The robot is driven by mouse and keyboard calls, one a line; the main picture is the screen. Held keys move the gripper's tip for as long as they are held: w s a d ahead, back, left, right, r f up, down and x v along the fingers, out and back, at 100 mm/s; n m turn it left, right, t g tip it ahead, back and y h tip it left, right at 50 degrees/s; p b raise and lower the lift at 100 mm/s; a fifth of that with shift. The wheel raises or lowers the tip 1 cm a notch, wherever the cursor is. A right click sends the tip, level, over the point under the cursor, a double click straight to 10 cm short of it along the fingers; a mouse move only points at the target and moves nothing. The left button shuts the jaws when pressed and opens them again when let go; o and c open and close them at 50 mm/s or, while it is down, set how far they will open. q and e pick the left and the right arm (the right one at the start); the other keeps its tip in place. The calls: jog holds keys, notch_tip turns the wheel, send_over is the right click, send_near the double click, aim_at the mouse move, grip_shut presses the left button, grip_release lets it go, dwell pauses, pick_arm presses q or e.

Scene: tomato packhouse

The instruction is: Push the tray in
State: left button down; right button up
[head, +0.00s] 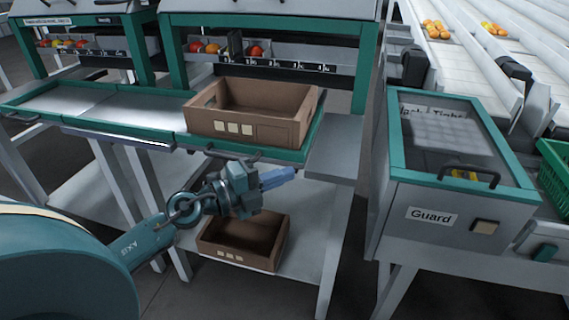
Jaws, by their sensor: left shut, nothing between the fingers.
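A long metal tray with a green rim (95,131) juts out from the front of the bench, with dark handles at its left (22,119) and toward its right (232,155). I cannot tell whether it is one piece or several. An empty brown carton (268,131) stands on its right end. My left gripper (290,174) is shut and empty, its blue fingers pointing right. It shows just below the tray's right front rim; whether it touches the tray I cannot tell. My right gripper is not in view.
A second brown carton (240,261) sits on the lower shelf, partly behind my left arm. A guard box with a clear lid (453,150) stands to the right, across a narrow gap. Tomatoes (208,48) lie in bins behind the tray.

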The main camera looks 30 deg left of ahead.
pick_arm(q)
jog(key=w, duration=0.1)
jog(key=w+a, duration=0.1)
jog(key=w, duration=0.1)
jog(key=shift+f+b, duration=0.1)
jog(key=shift+b, duration=0.3)
jog(key=shift+w, duration=0.15)
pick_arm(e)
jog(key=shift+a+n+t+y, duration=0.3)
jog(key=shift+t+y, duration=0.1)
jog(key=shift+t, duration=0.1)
